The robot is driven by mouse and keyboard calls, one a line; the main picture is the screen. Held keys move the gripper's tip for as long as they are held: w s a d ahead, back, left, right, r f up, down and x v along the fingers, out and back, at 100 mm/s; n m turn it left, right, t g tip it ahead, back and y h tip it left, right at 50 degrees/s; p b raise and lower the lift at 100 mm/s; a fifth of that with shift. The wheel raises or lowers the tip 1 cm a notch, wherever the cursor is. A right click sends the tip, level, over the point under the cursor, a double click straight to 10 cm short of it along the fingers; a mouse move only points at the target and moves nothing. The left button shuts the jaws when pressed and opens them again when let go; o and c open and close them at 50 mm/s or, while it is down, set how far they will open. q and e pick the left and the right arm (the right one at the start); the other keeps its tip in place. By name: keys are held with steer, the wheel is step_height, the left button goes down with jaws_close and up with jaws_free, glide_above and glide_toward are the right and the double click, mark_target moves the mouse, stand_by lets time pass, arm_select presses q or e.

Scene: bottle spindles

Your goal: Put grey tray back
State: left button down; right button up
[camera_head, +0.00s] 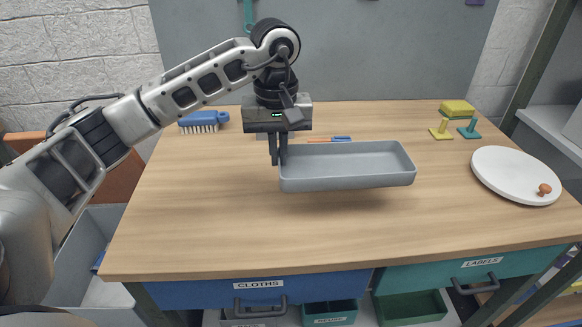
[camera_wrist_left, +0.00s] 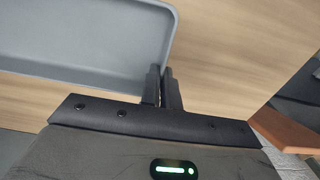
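The grey tray (camera_head: 347,182) is a shallow, empty rectangular tray over the middle of the table. It seems to hang slightly above the wood, with a shadow under its right end. My left gripper (camera_head: 278,163) points down at the tray's left end, its fingers closed on the end wall. In the left wrist view the two fingers (camera_wrist_left: 164,88) are close together at a corner of the tray (camera_wrist_left: 85,72), pinching its rim. My right gripper is not in view.
A blue brush (camera_head: 203,121) lies at the back left, and a pen (camera_head: 330,139) lies behind the tray. The table front (camera_head: 230,235) is clear.

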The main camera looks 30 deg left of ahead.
mark_target(288, 159)
arm_select(q)
steer(key=w+f, duration=0.1)
steer(key=f, duration=0.1)
steer(key=w+f, duration=0.2)
steer(key=shift+w+f, duration=0.1)
steer(key=shift+w, duration=0.15)
step_height(288, 159, down, 2)
steer(key=shift+f+p, duration=0.2)
steer(key=shift+p, duration=0.4)
steer(key=shift+f, duration=0.3)
steer(key=shift+f+b, duration=0.25)
steer(key=shift+b, duration=0.05)
steer(key=c, duration=1.7)
jaws_free()
steer(key=shift+o, duration=0.3)
steer(key=shift+r, duration=0.2)
step_height(288, 159, up, 12)
steer(key=shift+b, duration=0.3)
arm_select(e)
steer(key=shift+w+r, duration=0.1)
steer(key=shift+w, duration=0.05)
